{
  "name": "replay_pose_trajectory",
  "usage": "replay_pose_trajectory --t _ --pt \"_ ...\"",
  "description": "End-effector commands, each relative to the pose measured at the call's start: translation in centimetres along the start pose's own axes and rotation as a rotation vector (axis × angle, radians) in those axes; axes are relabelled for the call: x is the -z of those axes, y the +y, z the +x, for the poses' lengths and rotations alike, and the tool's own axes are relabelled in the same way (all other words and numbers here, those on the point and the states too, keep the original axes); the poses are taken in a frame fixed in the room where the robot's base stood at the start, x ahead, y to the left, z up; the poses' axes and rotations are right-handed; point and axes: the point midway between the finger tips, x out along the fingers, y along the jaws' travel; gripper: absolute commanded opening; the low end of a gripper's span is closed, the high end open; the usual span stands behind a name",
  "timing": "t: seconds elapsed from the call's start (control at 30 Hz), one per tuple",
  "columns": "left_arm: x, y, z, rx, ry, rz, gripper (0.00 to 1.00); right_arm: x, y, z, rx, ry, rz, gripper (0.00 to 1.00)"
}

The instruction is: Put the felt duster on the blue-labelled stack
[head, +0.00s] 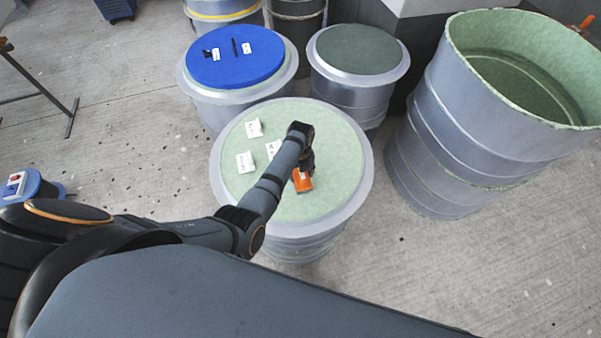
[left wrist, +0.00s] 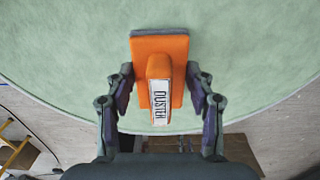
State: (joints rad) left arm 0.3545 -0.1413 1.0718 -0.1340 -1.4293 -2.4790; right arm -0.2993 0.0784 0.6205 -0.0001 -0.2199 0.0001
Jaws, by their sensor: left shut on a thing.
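The felt duster (head: 303,183) is an orange block with a grey felt edge and an orange handle. My left gripper (head: 304,170) comes down over the pale green round top and is shut on the duster, a finger on each side of the handle (left wrist: 160,75). I cannot tell whether the duster touches the top. A blue-topped drum (head: 235,60) stands behind, with small black items and white labels on it. No stack is clearly marked with a blue label. My right gripper is not in view.
The green-topped drum (head: 325,200) carries several white cards (head: 245,162) left of my gripper. A grey-topped drum (head: 358,48) stands behind it. A tall open drum (head: 440,130) stands at right. Bare concrete floor (head: 120,150) lies to the left.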

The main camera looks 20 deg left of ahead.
Motion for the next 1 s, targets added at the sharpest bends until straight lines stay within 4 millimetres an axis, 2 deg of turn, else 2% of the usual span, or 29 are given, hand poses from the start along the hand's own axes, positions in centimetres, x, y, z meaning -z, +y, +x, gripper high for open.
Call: replay_pose_trajectory --t 0.13,0.17,0.3,0.67,0.77,1.0 --pt "0.0 0.0 0.3 0.000 0.000 0.000 0.25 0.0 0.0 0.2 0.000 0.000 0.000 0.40" --pt "0.0 0.0 0.2 0.000 0.000 0.000 0.58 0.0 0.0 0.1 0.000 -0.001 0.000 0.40" --pt "0.0 0.0 0.2 0.000 0.000 0.000 0.77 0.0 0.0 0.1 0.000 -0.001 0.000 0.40" --pt "0.0 0.0 -0.2 0.000 0.000 0.000 0.77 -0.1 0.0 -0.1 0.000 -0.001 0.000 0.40" --pt "-0.1 -0.1 -1.6 0.002 -0.002 0.000 0.77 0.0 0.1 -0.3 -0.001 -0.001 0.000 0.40" --pt "-0.1 -0.1 -7.5 0.003 -0.003 0.000 0.77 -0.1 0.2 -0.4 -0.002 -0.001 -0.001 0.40"
